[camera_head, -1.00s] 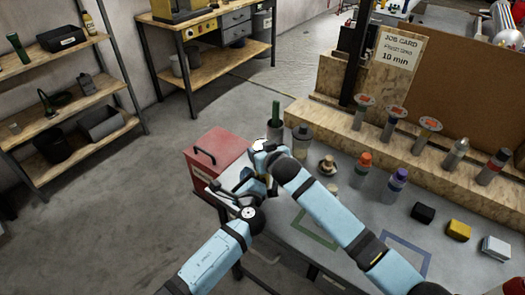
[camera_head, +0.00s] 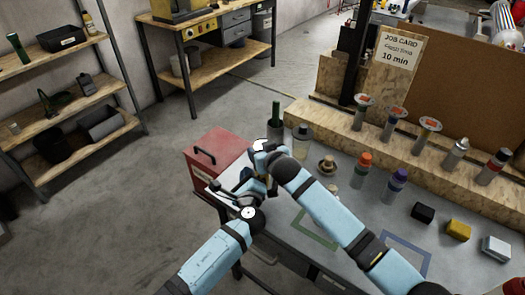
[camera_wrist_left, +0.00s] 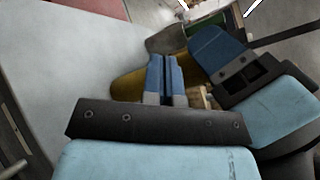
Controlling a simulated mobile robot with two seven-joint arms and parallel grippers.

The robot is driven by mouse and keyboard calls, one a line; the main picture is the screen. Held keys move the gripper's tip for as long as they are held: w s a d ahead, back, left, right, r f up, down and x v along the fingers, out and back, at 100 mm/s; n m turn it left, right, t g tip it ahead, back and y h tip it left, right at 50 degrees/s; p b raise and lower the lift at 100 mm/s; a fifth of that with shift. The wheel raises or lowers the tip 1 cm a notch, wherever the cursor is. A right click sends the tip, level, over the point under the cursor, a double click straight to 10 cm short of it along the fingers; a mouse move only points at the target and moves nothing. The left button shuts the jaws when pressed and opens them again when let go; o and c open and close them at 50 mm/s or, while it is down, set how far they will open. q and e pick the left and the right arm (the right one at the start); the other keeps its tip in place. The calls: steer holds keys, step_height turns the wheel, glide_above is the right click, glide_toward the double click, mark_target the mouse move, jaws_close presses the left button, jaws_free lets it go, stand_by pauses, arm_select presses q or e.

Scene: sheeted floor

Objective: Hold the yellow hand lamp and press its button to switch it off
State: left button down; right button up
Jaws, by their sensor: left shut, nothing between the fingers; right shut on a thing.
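The yellow hand lamp (camera_wrist_left: 128,86) shows partly in the left wrist view, with a grey flared part (camera_wrist_left: 166,40) beside the yellow. My right gripper (camera_wrist_left: 212,48) is shut on the lamp and holds it near the red toolbox. My left gripper (camera_wrist_left: 164,62) is shut and empty, its blue fingertips together in front of the yellow body. I cannot tell whether they touch it. In the head view, my wrists and grippers cover most of the lamp, with a little yellow (camera_head: 262,179) showing between them. The button and any light are hidden.
The red toolbox (camera_head: 222,148) stands at the table's left end, close behind my grippers. Green and blue outlined squares mark the grey table (camera_head: 345,200).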

arm_select(q)
steer(key=shift+w+d, duration=0.1)
stand_by(0.4)
steer(key=shift+w+d, duration=0.25)
steer(key=shift+w, duration=0.05)
steer(key=shift+w+d+r, duration=0.3)
steer(key=shift+w+d, duration=0.2)
steer(key=shift+d, duration=0.1)
stand_by(1.0)
steer(key=shift+s, duration=0.1)
steer(key=shift+s+a+r, duration=0.25)
steer(key=shift+s+a, duration=0.3)
steer(key=shift+s, duration=0.1)
steer(key=s+a, duration=0.4)
steer(key=shift+s+a+f, duration=0.25)
steer(key=shift+s+f, duration=0.1)
steer(key=shift+s, duration=0.05)
